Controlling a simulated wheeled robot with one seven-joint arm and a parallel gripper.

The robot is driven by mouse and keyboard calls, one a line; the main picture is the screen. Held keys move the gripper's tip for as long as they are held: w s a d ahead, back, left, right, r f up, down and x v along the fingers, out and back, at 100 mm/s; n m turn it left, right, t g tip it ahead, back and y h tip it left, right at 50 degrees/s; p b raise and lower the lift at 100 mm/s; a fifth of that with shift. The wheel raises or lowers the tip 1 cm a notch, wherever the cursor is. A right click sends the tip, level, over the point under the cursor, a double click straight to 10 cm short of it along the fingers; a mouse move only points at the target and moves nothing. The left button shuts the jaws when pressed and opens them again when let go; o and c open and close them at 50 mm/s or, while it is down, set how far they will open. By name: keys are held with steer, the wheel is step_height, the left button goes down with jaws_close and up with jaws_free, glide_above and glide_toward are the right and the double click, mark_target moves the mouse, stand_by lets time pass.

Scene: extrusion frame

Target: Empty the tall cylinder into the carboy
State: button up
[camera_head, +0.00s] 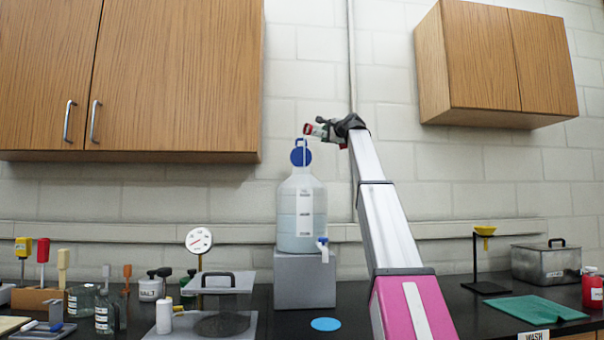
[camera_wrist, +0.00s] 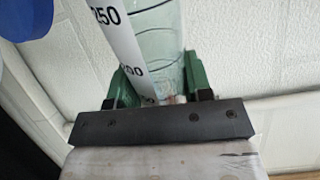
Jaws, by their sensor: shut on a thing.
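The tall cylinder (camera_wrist: 157,45) is clear glass with a white scale strip marked 250 and 200 in the wrist view. My gripper (camera_wrist: 155,88) is shut around it with green finger pads. In the head view my gripper (camera_head: 328,130) is high, just right of and above the carboy's top, and the cylinder appears tipped to the left; its small size there hides the details. The carboy (camera_head: 301,212) is translucent, with graduations, pale liquid and a spigot (camera_head: 322,247). Its blue cap (camera_head: 301,156) shows at the neck. I cannot tell if the pale line below the gripper is liquid.
The carboy stands on a grey block (camera_head: 305,282). Wall cabinets hang above.

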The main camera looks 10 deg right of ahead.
steer(key=shift+a+r+n, duration=0.1)
steer(key=shift+r+n, duration=0.55)
steer(key=shift+n, duration=0.05)
stand_by(1.5)
steer(key=f+m, duration=0.2)
steer(key=shift+d+f+m, duration=0.3)
steer(key=shift+f+m, duration=0.1)
steer(key=shift+w+d+f+m, duration=0.25)
steer(key=shift+d+f+m, duration=0.15)
steer(key=shift+m, duration=0.2)
steer(key=shift+a+f+m, duration=0.15)
steer(key=shift+a+m, duration=0.05)
steer(key=shift+m, duration=0.6)
step_height(320, 180, down, 13)
steer(key=a+m+b, duration=0.1)
steer(key=m+b, duration=0.1)
steer(key=m, duration=0.7)
step_height(320, 180, up, 8)
steer(key=m, duration=0.3)
steer(key=shift+s+f+m, duration=0.15)
steer(key=shift+s+m, duration=0.1)
steer(key=shift+m, duration=0.05)
